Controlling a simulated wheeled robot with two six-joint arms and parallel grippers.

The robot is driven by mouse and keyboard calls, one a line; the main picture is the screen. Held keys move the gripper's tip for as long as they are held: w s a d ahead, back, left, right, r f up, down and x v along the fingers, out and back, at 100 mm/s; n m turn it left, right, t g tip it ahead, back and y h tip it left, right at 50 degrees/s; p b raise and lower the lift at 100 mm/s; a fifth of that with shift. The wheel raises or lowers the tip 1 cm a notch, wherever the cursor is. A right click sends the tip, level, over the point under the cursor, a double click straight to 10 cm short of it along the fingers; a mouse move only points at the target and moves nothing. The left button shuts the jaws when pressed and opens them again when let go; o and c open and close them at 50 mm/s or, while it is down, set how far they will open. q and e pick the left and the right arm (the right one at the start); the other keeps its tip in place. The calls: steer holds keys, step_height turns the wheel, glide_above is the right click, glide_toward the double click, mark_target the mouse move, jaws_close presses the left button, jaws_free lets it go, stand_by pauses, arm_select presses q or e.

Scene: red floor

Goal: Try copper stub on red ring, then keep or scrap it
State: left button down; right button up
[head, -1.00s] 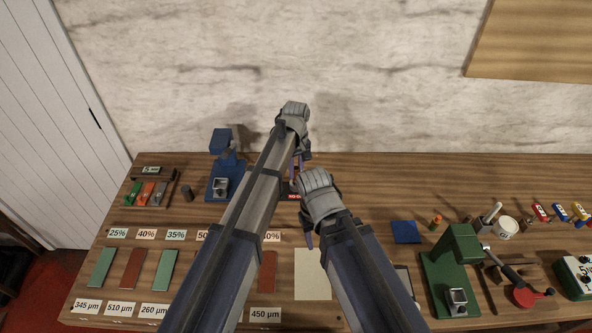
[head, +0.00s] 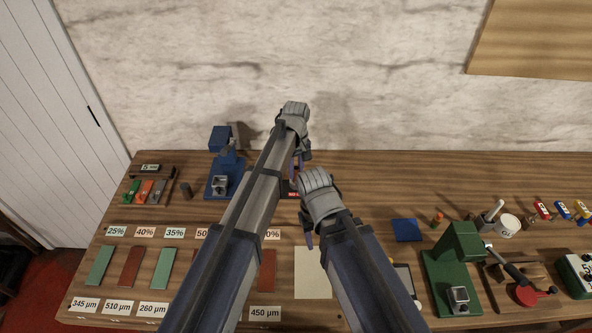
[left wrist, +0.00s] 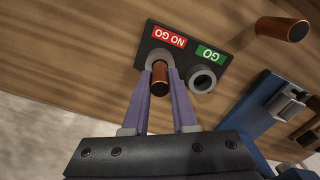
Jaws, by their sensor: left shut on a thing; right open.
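My left gripper (head: 296,167) is shut on a copper stub (left wrist: 160,76), which shows between the fingertips in the left wrist view (left wrist: 160,88). The stub's far end overlaps the grey ring (left wrist: 150,55) beside the red NO GO label (left wrist: 168,37). I cannot tell how deep it sits in that ring. The second grey ring (left wrist: 202,79), beside the green GO label (left wrist: 210,54), looks empty. Both are on a dark gauge block (left wrist: 185,62), mostly hidden by my arm in the head view. My right gripper (head: 309,239) is open and empty, nearer the front.
Another copper cylinder (left wrist: 283,29) stands near the gauge. A blue device (head: 222,178) is left of my left arm. A green press (head: 455,270), a blue square (head: 407,230) and a white cup (head: 508,226) are at right. Coloured strips (head: 132,266) lie at front left.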

mark_target(296, 168)
arm_select(q)
steer(key=shift+f+b, duration=0.8)
steer(key=shift+f, duration=0.05)
arm_select(e)
steer(key=shift+f, duration=0.85)
arm_select(q)
steer(key=shift+r+p, duration=0.3)
arm_select(e)
steer(key=shift+r, duration=0.3)
arm_select(q)
steer(key=shift+r+p, duration=1.15)
arm_select(e)
steer(key=shift+r, duration=1.15)
arm_select(q)
steer(key=shift+r, duration=0.1)
arm_select(e)
steer(key=shift+r, duration=0.1)
arm_select(q)
step_height(296, 168, up, 5)
steer(key=p, duration=0.5)
arm_select(e)
step_height(296, 168, up, 5)
steer(key=shift+f, duration=0.1)
arm_select(q)
step_height(296, 168, down, 3)
steer(key=b, duration=0.3)
arm_select(e)
step_height(296, 168, down, 3)
steer(key=shift+r, duration=0.15)
